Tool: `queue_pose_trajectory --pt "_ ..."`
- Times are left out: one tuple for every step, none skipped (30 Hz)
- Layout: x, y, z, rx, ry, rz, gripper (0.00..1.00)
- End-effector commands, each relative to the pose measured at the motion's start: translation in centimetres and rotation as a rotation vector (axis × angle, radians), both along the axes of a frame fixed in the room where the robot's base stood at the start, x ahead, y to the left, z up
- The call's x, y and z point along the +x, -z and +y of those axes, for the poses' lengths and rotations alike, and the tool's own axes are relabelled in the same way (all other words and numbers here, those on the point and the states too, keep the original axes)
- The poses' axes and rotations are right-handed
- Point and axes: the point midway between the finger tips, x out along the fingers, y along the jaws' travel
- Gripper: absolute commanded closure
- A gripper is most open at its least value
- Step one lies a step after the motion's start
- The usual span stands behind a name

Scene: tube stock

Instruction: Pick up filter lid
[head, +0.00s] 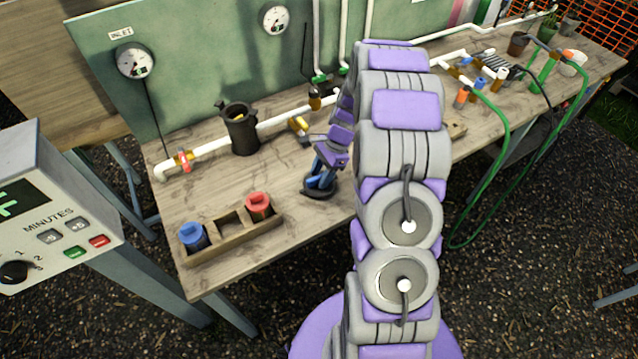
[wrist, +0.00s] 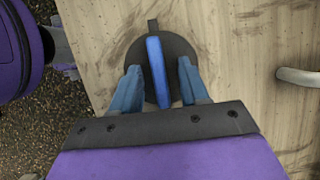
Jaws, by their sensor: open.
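The filter lid is a dark round disc with a raised blue bar across it and a small tab at its rim. It lies flat on the wooden workbench in the wrist view (wrist: 176,48), and its dark edge shows under my gripper in the head view (head: 318,194). My gripper (wrist: 158,68) is open over the lid, with one blue finger on each side of the blue bar and visible gaps between. In the head view my gripper (head: 322,180) points down at the lid. The fingers and gripper body hide the lid's near part. Whether the fingertips touch the disc cannot be told.
A dark filter pot (head: 240,132) stands open on the bench, left of my gripper, beside a white pipe (head: 280,121). A wooden tray (head: 232,243) with blue and red cartridges is at the front left. Bare bench top surrounds the lid.

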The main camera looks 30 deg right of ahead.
Motion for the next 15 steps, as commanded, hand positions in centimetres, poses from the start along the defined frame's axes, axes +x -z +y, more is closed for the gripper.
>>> queue_pose_trajectory --pt "0.0 -0.01 -0.02 0.0 0.0 0.0 0.58" --pt "0.0 -0.01 -0.02 0.0 0.0 0.0 0.61" --pt "0.0 -0.01 -0.02 0.0 0.0 0.0 0.65" --pt "-0.01 0.0 -0.02 0.0 0.0 0.001 0.68" --pt "-0.01 -0.01 -0.01 0.0 0.0 0.001 0.71" --pt "-0.02 -0.01 -0.01 0.0 0.0 0.001 0.74" --pt "-0.02 0.0 -0.02 0.0 0.001 0.001 0.77" --pt "-0.02 0.0 -0.02 0.0 0.0 0.001 0.8" --pt "-0.02 0.0 -0.02 0.001 0.001 0.001 0.84" --pt "-0.02 0.0 -0.02 0.001 0.001 0.001 0.87" --pt "-0.02 0.0 -0.02 0.001 0.001 0.001 0.9" --pt "-0.02 0.0 -0.02 0.001 0.001 0.001 0.94" --pt "-0.02 0.0 -0.02 0.001 0.001 0.001 0.96" --pt "-0.02 0.0 -0.02 0.001 0.001 0.001 0.99" --pt "-0.02 0.0 -0.02 0.001 0.001 0.001 1.0"
